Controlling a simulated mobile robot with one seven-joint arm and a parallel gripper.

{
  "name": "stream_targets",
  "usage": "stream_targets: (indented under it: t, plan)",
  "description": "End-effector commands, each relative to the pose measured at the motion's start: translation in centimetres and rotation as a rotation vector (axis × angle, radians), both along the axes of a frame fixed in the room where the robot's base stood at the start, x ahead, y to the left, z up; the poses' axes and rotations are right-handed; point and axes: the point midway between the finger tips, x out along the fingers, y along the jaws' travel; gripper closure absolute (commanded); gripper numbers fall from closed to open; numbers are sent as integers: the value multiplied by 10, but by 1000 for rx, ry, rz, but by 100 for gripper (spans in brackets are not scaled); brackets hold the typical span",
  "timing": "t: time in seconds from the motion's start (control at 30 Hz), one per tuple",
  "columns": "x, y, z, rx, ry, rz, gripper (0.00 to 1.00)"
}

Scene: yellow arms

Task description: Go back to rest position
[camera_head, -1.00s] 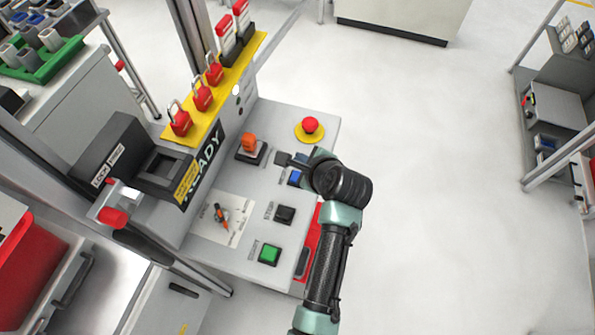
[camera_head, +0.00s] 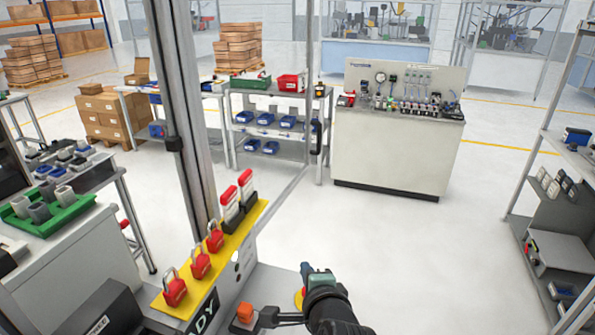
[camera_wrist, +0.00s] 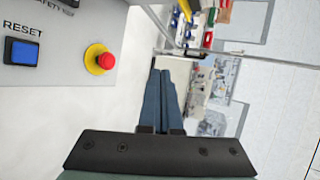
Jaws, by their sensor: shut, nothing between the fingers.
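My gripper (camera_wrist: 165,100) shows in the wrist view with its two blue fingers together and nothing between them. In the head view my gripper (camera_head: 306,270) is at the bottom middle, just past the right edge of the control panel. The red emergency button (camera_wrist: 105,61) on its yellow base and the blue RESET button (camera_wrist: 22,52) lie to the left of the fingers in the wrist view, apart from them. In the head view my arm hides most of the emergency button's yellow base (camera_head: 299,298).
A yellow rail (camera_head: 217,255) with several red padlocks (camera_head: 199,262) and an orange switch (camera_head: 245,312) stand left of my arm. A metal post (camera_head: 182,120) rises behind them. Shelving (camera_head: 560,250) stands at the right. The floor (camera_head: 430,240) between is clear.

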Motion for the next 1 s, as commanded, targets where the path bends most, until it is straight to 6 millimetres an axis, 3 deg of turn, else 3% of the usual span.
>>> stream_targets:
  t: [0.03, 0.1, 0.23, 0.4, 0.5, 0.6, 0.7, 0.8, 1.0]
  plan:
    - [7, -3, 37, -127, -129, 23, 100]
    - [9, -3, 91, -314, -289, 45, 100]
    - [-9, -3, 190, -664, -566, 29, 100]
    - [-68, 3, 304, -1118, -866, -94, 100]
    - [-113, 9, 353, -1345, -988, -204, 100]
    - [-152, 13, 385, -1513, -1062, -311, 100]
    - [-178, 16, 403, -1616, -1099, -385, 100]
    - [-190, 17, 411, -1664, -1112, -424, 100]
    - [-191, 17, 411, -1667, -1113, -426, 100]
